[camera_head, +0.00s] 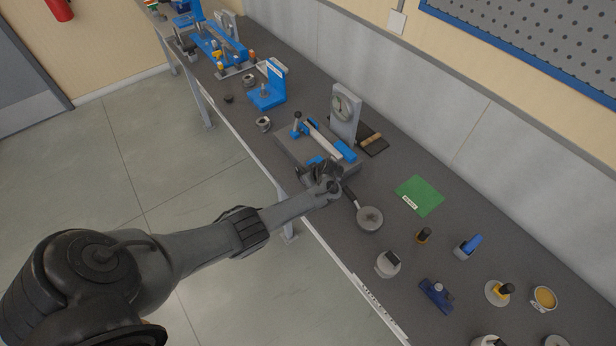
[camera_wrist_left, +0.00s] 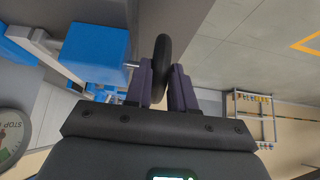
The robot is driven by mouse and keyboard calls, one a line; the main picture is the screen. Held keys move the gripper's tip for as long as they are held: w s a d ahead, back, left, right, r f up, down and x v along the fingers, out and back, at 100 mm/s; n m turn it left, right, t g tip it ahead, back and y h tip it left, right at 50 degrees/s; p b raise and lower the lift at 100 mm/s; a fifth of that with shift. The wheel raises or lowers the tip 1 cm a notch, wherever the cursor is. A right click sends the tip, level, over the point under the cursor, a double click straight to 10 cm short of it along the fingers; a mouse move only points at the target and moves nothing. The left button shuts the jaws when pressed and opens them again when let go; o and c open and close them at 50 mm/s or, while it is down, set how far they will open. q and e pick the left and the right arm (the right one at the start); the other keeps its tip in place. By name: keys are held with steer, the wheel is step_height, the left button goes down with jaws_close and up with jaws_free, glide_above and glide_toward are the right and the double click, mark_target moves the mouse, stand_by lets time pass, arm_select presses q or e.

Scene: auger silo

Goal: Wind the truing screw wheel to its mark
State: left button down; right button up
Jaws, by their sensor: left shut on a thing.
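The black screw wheel (camera_wrist_left: 163,48) shows edge-on in the left wrist view. A short metal shaft (camera_wrist_left: 132,64) joins it to a blue block (camera_wrist_left: 96,52). My left gripper (camera_wrist_left: 163,72) has its two purple fingers on either side of the wheel's rim and is shut on it. In the head view my left gripper (camera_head: 316,176) is at the front end of the grey fixture (camera_head: 290,148), and it hides the wheel. A round dial (camera_wrist_left: 12,135) with a green patch and partly readable "STOP" lettering shows at the left wrist view's edge. The wheel's mark cannot be made out.
An upright grey plate with a dial (camera_head: 345,108) stands behind the fixture. A round grey pan-like tool (camera_head: 369,218) lies close right of my gripper. A green sheet (camera_head: 419,195) and several small tools lie further right. A blue stand (camera_head: 267,97) is beyond the fixture.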

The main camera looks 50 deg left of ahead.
stand_by(0.3)
arm_select(q)
steer(key=c, duration=1)
jaws_free()
steer(key=shift+c, duration=0.2)
steer(key=p+v, duration=0.3)
steer(key=v, duration=0.7)
steer(key=shift+d+r, duration=0.3)
steer(key=shift+w, duration=0.1)
